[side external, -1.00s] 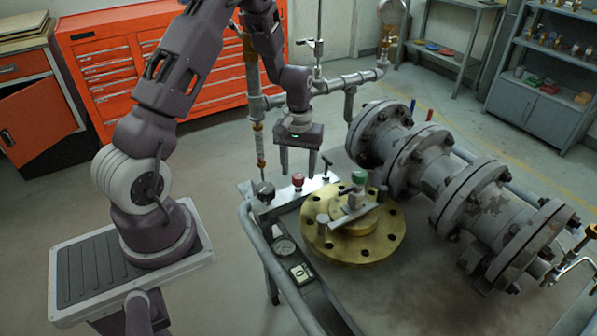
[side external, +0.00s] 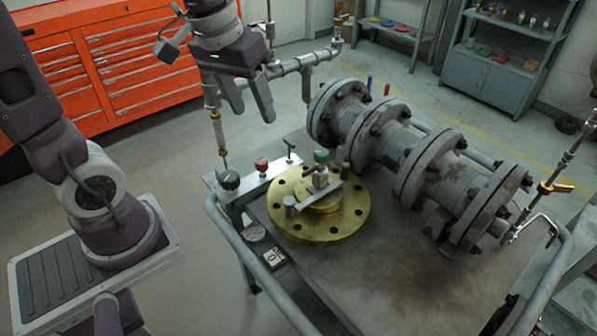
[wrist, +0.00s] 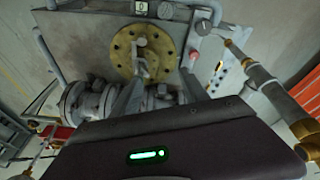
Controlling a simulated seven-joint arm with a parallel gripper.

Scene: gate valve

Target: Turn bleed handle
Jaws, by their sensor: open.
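My gripper (side external: 253,118) is open and empty, fingers pointing down, in the air above and behind the bench's small controls. It also shows in the wrist view (wrist: 161,75). On the metal block are a black round knob (side external: 229,179), a red knob (side external: 262,164) and a small dark T-shaped handle (side external: 290,149). A green-capped fitting with a flat metal bar (side external: 318,194) sits on the brass flange (side external: 347,222). I cannot tell which of these is the bleed handle. No finger touches any of them.
A large flanged grey pipe (side external: 390,145) lies on the bench right of the brass flange. Vertical and horizontal grey pipes (side external: 287,68) stand behind my gripper. A gauge (side external: 254,232) and a small display (side external: 273,258) are at the front. The bench's front right is clear.

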